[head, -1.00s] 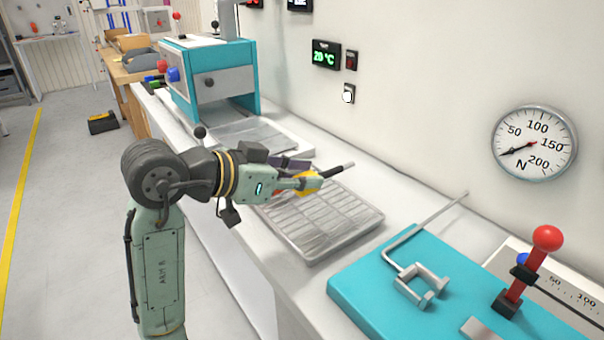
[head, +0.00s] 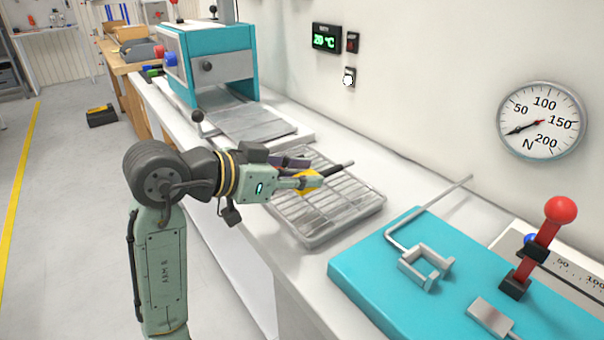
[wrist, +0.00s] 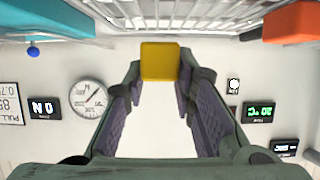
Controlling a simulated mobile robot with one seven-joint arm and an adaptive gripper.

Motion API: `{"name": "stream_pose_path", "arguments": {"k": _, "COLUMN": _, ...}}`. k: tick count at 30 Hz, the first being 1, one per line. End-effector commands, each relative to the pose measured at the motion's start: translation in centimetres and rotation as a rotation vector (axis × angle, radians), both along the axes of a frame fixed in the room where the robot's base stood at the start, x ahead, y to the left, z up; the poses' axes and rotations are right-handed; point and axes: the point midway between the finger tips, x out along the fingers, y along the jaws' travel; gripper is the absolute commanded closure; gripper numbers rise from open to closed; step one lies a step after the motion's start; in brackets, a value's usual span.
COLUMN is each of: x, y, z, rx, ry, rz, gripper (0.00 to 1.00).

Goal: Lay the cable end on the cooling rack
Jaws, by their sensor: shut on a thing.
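My gripper (head: 296,183) is shut on the yellow block-like end piece of the cable (head: 309,181). A dark rod-like tip sticks out from it to the upper right. In the wrist view, the yellow piece (wrist: 160,62) sits between the two purple-padded fingers (wrist: 160,82). The cooling rack (head: 345,222), a grey wire grid, lies on the white bench. In the head view, the gripper and cable end overlap the rack's back part and seem to be above it; the gap is hard to judge. The rack's wires also show at the top of the wrist view (wrist: 190,12).
A teal machine (head: 207,62) with a metal plate (head: 248,122) stands behind the rack. A teal board (head: 375,278) with a metal bracket and a red-knobbed lever (head: 538,245) is in front to the right. The wall with a round gauge (head: 541,121) runs behind the bench.

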Motion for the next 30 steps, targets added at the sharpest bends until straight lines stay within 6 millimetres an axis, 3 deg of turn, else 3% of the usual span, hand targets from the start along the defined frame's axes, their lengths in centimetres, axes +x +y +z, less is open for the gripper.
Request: {"name": "stream_pose_path", "arguments": {"k": 30, "x": 0.0, "y": 0.0, "z": -2.3, "rx": 0.0, "ry": 0.0, "rz": 0.0, "gripper": 1.0}}
